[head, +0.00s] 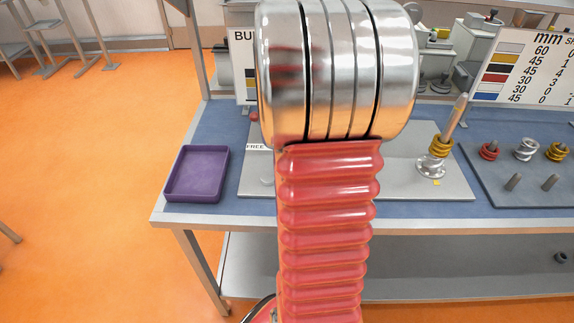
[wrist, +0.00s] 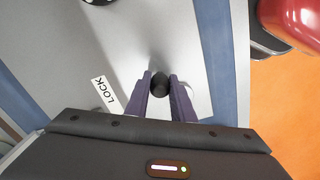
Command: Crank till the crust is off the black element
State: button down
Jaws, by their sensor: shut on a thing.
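My gripper (wrist: 160,86) is shut on a round black knob (wrist: 160,84), which sits between its two purple fingertips above the grey plate in the wrist view. Whether the knob belongs to the crank cannot be told. A plate reading LOCK (wrist: 105,95) lies left of the fingers. In the head view my arm hides the gripper and the middle of the grey board (head: 400,185). No crusted black element can be made out. A yellow ring (head: 441,147) sits on a metal stand with a tilted rod (head: 456,117) at the board's right.
An empty purple tray (head: 198,160) stands at the bench's left. A dark rack (head: 535,190) at the right bears red, silver and yellow rings and bare pegs. A colour chart marked mm (head: 530,68) stands behind. A FREE label (head: 256,147) shows beside my arm.

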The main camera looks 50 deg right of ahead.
jog(key=w+n, duration=0.1)
jog(key=n, duration=0.2)
jog(key=shift+w+d+n, duration=0.15)
jog(key=shift+w+n, duration=0.25)
jog(key=w+n, duration=0.1)
jog(key=n, duration=0.1)
jog(key=shift+w+n, duration=0.15)
jog(key=shift+n, duration=0.15)
jog(key=n, duration=0.1)
jog(key=w+n, duration=0.1)
jog(key=n, duration=0.1)
jog(key=shift+w+a+n, duration=0.3)
jog(key=shift+a, duration=0.05)
jog(key=shift+w+a+f+n, duration=0.1)
jog(key=shift+w+a+n, duration=0.2)
jog(key=shift+n, duration=0.55)
jog(key=shift+w+a+n, duration=0.15)
jog(key=shift+w+n, duration=0.1)
jog(key=shift+n, duration=0.6)
jog(key=c, duration=1.5)
grip_release()
jog(key=shift+c, duration=0.2)
